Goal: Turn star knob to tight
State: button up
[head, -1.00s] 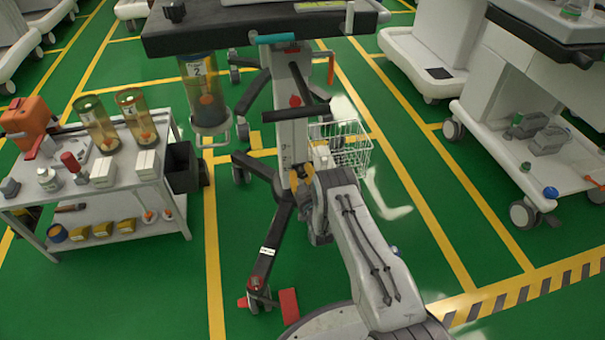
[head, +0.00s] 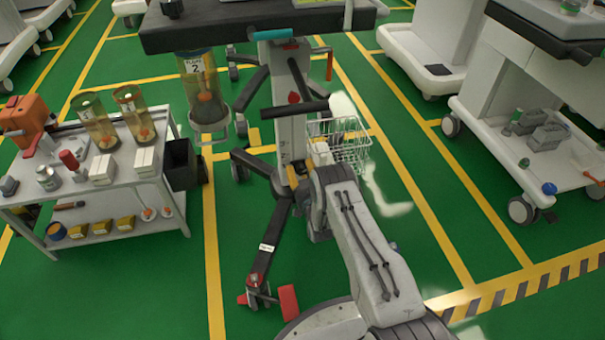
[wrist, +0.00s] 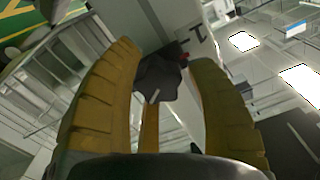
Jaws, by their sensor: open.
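The dark star knob (wrist: 158,78) shows in the wrist view, with a short pale mark on its lower part. It sits by a white post (wrist: 205,25) that bears a dark letter T (wrist: 199,35) to the knob's upper right. My gripper (wrist: 164,58) has its yellow fingers apart, one on each side of the knob in the picture. In the head view my arm hides most of the gripper, and I cannot make out the knob.
A wheeled stand (head: 290,125) with a dark top (head: 240,27) and a wire basket (head: 345,145) is ahead of my arm. A small table (head: 85,205) with canisters stands left. A cart (head: 530,150) stands right. Green floor between them is mostly clear.

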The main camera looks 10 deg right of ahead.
jog(key=s, duration=1.2)
dwell(0.3)
